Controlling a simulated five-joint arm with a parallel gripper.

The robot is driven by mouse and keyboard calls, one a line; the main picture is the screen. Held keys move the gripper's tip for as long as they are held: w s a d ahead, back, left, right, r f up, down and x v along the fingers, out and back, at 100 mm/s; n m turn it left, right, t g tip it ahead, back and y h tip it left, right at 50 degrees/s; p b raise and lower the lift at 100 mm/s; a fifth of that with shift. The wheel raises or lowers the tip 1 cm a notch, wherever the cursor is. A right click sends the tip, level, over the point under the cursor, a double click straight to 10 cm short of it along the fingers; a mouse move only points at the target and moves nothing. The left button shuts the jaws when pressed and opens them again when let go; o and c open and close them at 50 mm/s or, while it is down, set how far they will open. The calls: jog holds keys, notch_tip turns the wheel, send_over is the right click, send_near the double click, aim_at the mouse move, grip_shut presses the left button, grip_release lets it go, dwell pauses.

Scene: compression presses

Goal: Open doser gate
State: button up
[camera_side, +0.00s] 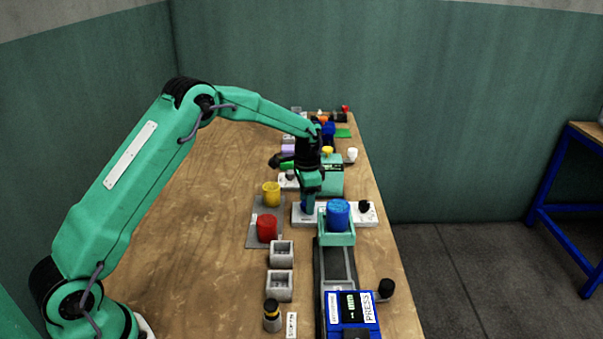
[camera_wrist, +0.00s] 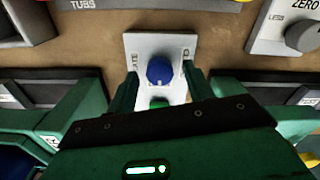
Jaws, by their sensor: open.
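In the wrist view a white plate (camera_wrist: 140,44) carries a round blue knob (camera_wrist: 160,71), with a label reading roughly "GATE" on its left; the right label is too small to read. A green part (camera_wrist: 158,103) shows just below the knob, partly hidden by my gripper. My gripper (camera_wrist: 162,82) is open, with one finger on each side of the knob and visible gaps between them. In the side view my gripper (camera_side: 310,192) points down over a white panel (camera_side: 300,217) behind the blue tub; the knob is largely hidden there.
A blue tub (camera_side: 338,213) sits in a green carrier on the dark rail (camera_side: 335,265). Yellow (camera_side: 271,194) and red (camera_side: 267,228) tubs stand to the left on a grey mat. A blue press (camera_side: 351,315) stands in front. The table's left side is clear.

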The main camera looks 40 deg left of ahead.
notch_tip(320, 180, up, 7)
jog(key=shift+f, duration=0.1)
jog(key=shift+r, duration=0.5)
jog(key=shift+r, duration=0.1)
jog(key=s+d+r+n+t, duration=0.1)
jog(key=s+d+r+n, duration=0.1)
jog(key=s+r, duration=0.6)
jog(key=s+d+r+n+t, duration=0.1)
jog(key=s+d+r+t, duration=0.1)
jog(key=s+r, duration=0.6)
jog(key=s+d+f+n+t, duration=0.1)
jog(key=s+f+n+t, duration=0.1)
jog(key=s, duration=1.6)
jog(key=shift+s+d+f+n+t, duration=0.15)
jog(key=shift+s+f+n+t, duration=0.2)
jog(key=shift+n, duration=0.25)
